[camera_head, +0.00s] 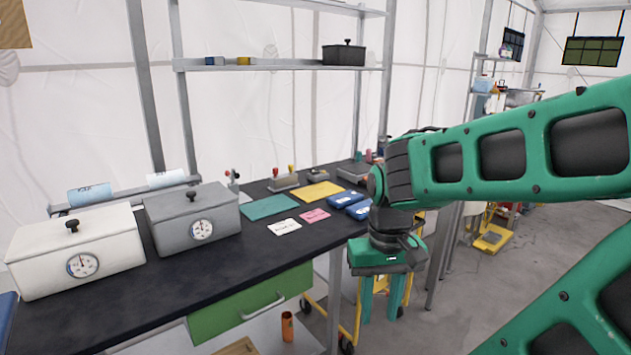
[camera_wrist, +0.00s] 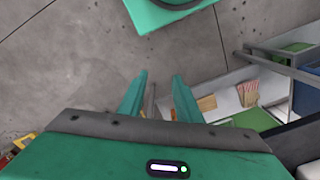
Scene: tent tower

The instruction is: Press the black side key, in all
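I cannot make out a black side key for certain in either view. A grey device (camera_head: 355,171) sits at the far end of the dark table (camera_head: 130,300), too small to show any keys. A white box (camera_head: 78,250) and a grey box (camera_head: 192,219), each with a round gauge and a black lid knob, stand at the table's left. My gripper (camera_head: 380,312) hangs fingers down beyond the table's right edge, over the floor. In the wrist view my gripper (camera_wrist: 158,80) has its two fingers apart with nothing between them.
A teal mat (camera_head: 269,207), a yellow mat (camera_head: 319,192), cards and blue cases (camera_head: 347,199) lie on the table. A green drawer (camera_head: 250,305) is below. A shelf with a dark lidded pot (camera_head: 343,54) is above. The table's front middle is clear.

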